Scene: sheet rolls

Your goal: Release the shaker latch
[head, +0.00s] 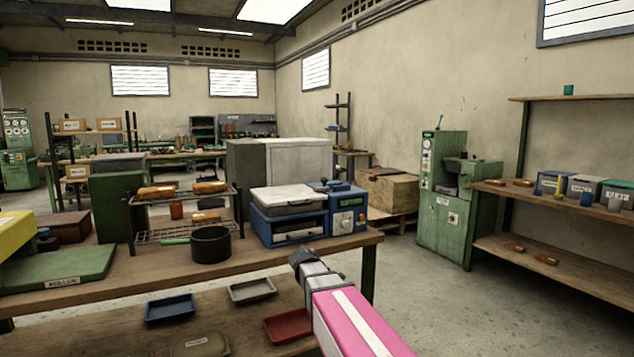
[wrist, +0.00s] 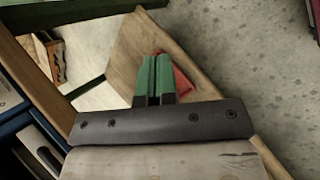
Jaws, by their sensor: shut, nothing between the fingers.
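A blue machine (head: 288,226) with a pale flat top, a dark front opening and a control box (head: 348,212) on its right stands at the right end of the workbench; it appears to be the shaker. I cannot make out a latch for certain; a small dark-blue lever or knob (head: 325,186) sits on top near the control box. My gripper (head: 300,257) is in front of and below the machine, by the bench's front edge, apart from it. In the wrist view its green fingers (wrist: 154,77) are together and empty. A blue edge, probably the machine, shows at the left (wrist: 14,128).
The workbench (head: 150,272) holds a black pot (head: 211,245), a wire rack (head: 185,235) with brown rolls, and a green roller board (head: 60,270). Blue (head: 170,308), grey (head: 252,290) and red (head: 288,326) trays lie on the lower shelf. Open floor (head: 430,300) lies to the right.

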